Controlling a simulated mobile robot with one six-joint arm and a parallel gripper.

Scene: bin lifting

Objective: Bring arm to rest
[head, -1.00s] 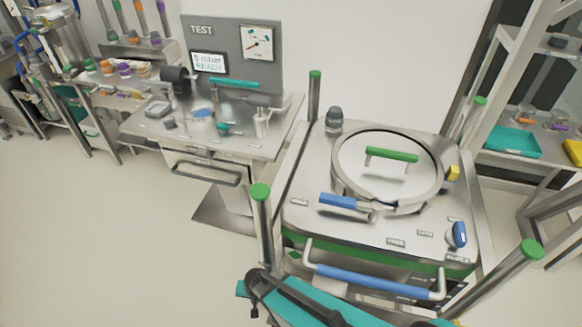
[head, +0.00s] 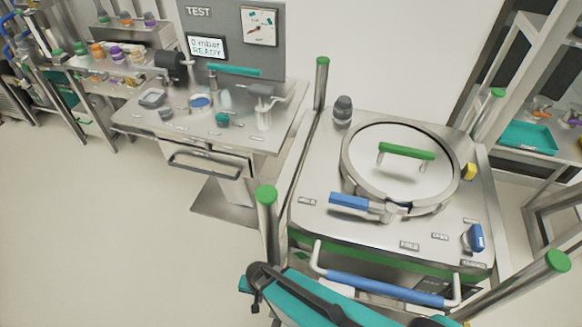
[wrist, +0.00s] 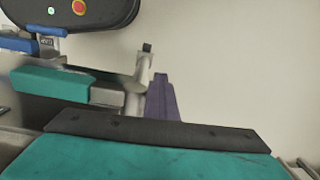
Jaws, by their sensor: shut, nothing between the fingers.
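My arm, teal and black (head: 305,297), crosses the bottom of the head view, in front of the steel station with the round lid. It lies low, near the station's blue front handle. In the wrist view my gripper (wrist: 155,130) fills the lower edge as a wide teal part with a dark edge strip. It is shut, and I see nothing held. Whether it touches anything is not clear.
The steel station (head: 385,232) has a round lid (head: 400,165), a blue front handle (head: 385,289) and green-capped posts (head: 267,225). A test bench (head: 210,130) stands left. Shelves with a teal tray (head: 525,139) stand right. The floor (head: 90,230) at left is clear.

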